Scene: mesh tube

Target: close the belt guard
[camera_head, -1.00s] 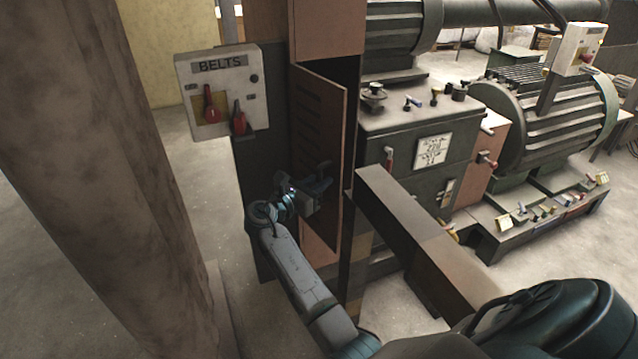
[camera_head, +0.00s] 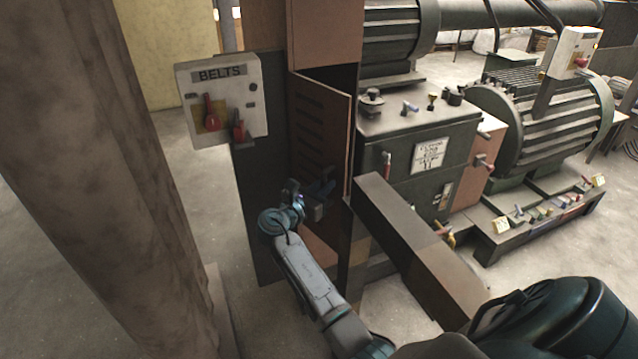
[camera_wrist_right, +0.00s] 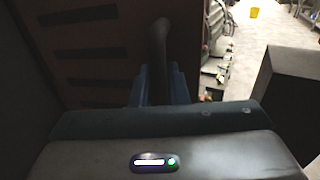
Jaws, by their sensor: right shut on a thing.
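The belt guard (camera_head: 318,115) is a reddish-brown slotted door on the tall dark machine housing. It stands ajar, with a dark gap showing at its top and right edge in the head view. My right gripper (camera_head: 321,188) is at the lower part of the door's face. In the right wrist view its blue jaws (camera_wrist_right: 160,88) are shut on a dark upright bar, the guard's handle (camera_wrist_right: 158,45), and the slotted door panel (camera_wrist_right: 90,50) lies behind to the left. The handle's lower part is hidden by the jaws. My left gripper is not in view.
A white BELTS switch box (camera_head: 222,100) with red levers is left of the guard. A thick pillar (camera_head: 110,190) stands at the left. A brown beam (camera_head: 420,245) juts forward to the right of the guard. A green machine block (camera_head: 420,150) stands behind it.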

